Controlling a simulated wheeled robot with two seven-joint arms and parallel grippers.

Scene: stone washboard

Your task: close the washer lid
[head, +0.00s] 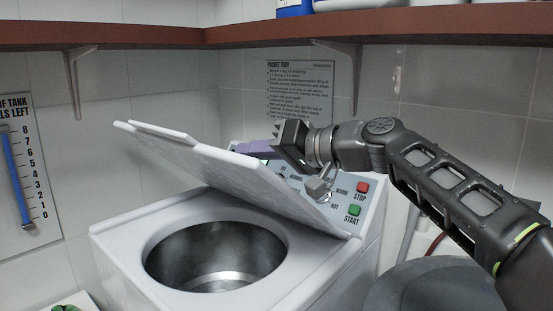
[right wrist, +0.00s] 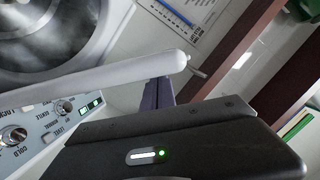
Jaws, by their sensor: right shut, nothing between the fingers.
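The white washer (head: 120,245) stands in front of me, with its round metal drum (head: 215,255) uncovered. Its lid (head: 225,180) is raised at a slant, the left end high and the right end low near the control panel. My right gripper (head: 243,149) is behind the upper part of the lid, its purple fingers shut and empty. In the right wrist view, the fingers (right wrist: 157,93) reach past the lid's edge (right wrist: 110,84), partly hidden behind it. I cannot tell whether they touch the lid. My left gripper is out of view.
The control panel (head: 345,190) with red and green buttons is behind and right of the drum. A brown shelf (head: 300,30) with metal brackets runs above. A tank level gauge (head: 18,170) hangs on the left wall. A dark rounded object (head: 430,285) stands at right.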

